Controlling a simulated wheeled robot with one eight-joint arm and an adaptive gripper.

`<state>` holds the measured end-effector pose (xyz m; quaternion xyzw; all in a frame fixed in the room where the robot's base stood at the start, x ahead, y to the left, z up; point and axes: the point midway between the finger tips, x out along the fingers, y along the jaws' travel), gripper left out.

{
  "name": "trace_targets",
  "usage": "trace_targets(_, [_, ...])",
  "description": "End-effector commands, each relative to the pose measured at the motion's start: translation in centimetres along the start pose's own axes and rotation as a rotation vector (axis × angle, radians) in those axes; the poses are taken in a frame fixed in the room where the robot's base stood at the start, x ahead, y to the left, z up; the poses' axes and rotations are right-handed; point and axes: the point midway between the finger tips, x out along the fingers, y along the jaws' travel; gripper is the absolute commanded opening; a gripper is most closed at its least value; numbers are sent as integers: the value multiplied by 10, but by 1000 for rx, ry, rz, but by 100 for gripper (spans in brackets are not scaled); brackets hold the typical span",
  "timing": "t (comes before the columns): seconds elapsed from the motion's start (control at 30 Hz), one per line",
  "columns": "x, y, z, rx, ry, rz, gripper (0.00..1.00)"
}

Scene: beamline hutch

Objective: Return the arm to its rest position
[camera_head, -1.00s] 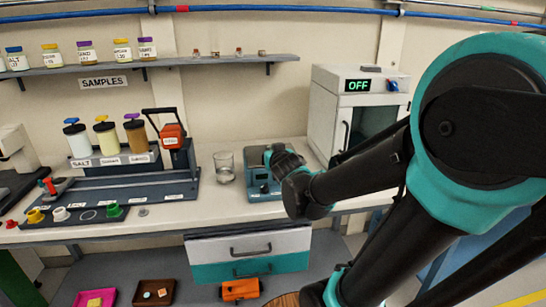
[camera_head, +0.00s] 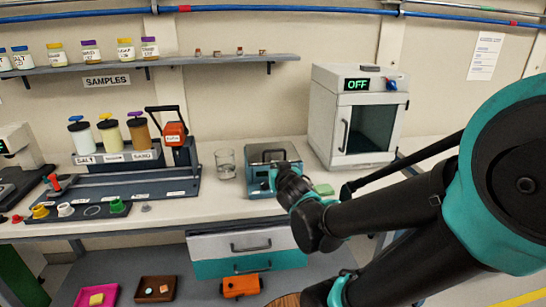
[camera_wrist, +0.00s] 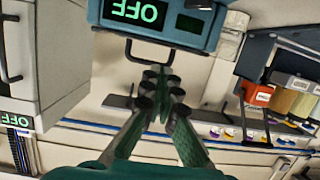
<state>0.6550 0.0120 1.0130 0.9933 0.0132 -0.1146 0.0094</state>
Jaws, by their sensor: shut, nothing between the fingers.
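My arm reaches from the right side of the head view over the bench. Its wrist end is beside the front right of a small teal device with a handle (camera_head: 258,190). In the wrist view the two fingers of my gripper (camera_wrist: 160,76) are together and empty. They point toward the teal device (camera_wrist: 190,38), which shows an OFF display and a dark handle. I cannot tell whether the fingertips touch it. The arm hides part of the bench front in the head view.
A white oven (camera_head: 325,115) reading OFF stands behind my arm. An empty glass beaker (camera_head: 226,165) is left of the teal device. A green pad (camera_head: 323,190) lies close to my wrist. A rack with jars (camera_head: 110,158) is at left, under a shelf (camera_head: 180,62). Drawers (camera_head: 215,247) are below.

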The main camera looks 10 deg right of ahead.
Motion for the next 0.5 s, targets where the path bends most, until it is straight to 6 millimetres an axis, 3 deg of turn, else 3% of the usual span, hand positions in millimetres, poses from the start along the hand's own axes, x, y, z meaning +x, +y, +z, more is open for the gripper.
trace_targets(0.17, [-5, 24, 30, 4, -105, 73, 0])
trace_targets(0.33, [-32, 63, 108, 14, -421, 175, 0])
trace_targets(0.5, [-78, 64, 178, 27, -748, 133, 0])
